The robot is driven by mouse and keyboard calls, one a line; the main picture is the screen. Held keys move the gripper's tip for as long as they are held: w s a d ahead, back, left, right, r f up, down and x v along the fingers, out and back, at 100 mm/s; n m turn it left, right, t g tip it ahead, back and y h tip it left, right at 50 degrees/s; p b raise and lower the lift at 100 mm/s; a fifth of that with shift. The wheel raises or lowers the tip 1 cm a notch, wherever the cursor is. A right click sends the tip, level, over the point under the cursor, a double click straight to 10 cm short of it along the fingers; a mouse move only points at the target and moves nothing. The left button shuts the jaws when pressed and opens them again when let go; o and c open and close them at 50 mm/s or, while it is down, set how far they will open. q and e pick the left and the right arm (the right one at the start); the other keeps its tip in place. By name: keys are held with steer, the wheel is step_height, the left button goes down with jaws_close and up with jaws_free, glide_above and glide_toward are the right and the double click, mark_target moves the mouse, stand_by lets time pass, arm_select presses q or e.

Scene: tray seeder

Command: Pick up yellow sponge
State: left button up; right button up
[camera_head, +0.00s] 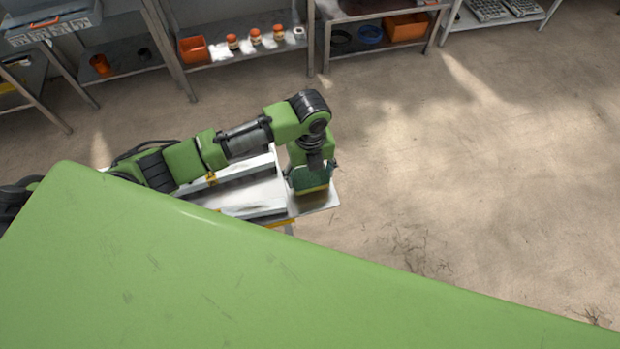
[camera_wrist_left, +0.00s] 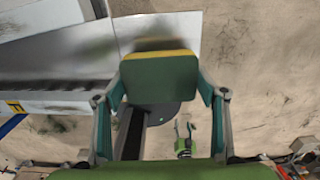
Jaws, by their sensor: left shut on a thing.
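The yellow sponge (camera_wrist_left: 160,76) has a dark green face and a yellow edge. It is between the two green fingers of my left gripper (camera_wrist_left: 162,100) in the left wrist view. The fingers are shut on its sides. In the head view my left gripper (camera_head: 312,176) points down over the right end of a metal bench, and the sponge's yellow edge (camera_head: 313,190) shows under it. A dark shadow lies beside the sponge on the metal. I cannot tell how high above the bench it is. My right gripper does not show.
The pale metal bench (camera_head: 322,199) has raised white rails (camera_head: 232,176) to the left of the gripper. Shelves with orange bins (camera_head: 405,27) and jars stand along the back. The floor on the right is open. A large green surface covers the lower head view.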

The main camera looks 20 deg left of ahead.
arm_select(q)
steer(key=s+r+b, duration=0.1)
steer(key=s+r, duration=0.8)
steer(key=s, duration=0.5)
steer(key=shift+a+r, duration=0.25)
steer(key=shift+r, duration=0.15)
steer(key=shift+c, duration=1.2)
